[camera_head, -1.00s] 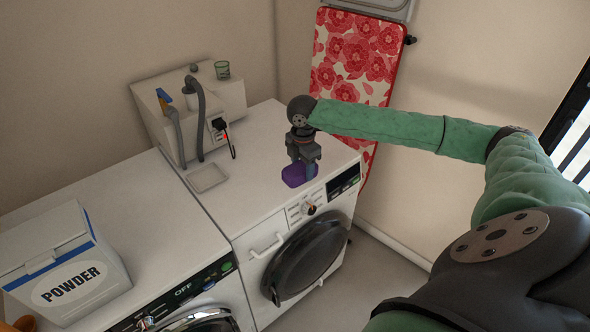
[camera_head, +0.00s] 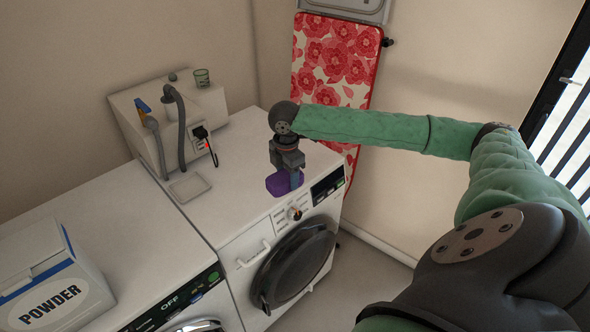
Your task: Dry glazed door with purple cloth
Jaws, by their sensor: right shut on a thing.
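The purple cloth (camera_head: 278,184) is at the top front of the right-hand white machine, close above or on its top near the control panel; I cannot tell if it touches. My right gripper (camera_head: 293,178) points down and is shut on the cloth. The glazed door (camera_head: 297,264) is the round dark door on this machine's front, below and slightly forward of the cloth. It looks closed. The gripper and cloth are apart from the glass. My left gripper is not in view.
A second white machine with a POWDER box (camera_head: 50,285) on top stands at the left. A grey hose (camera_head: 174,130) and a white housing (camera_head: 195,105) are behind. A floral ironing board (camera_head: 335,65) leans at the back wall. Floor is clear right of the machines.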

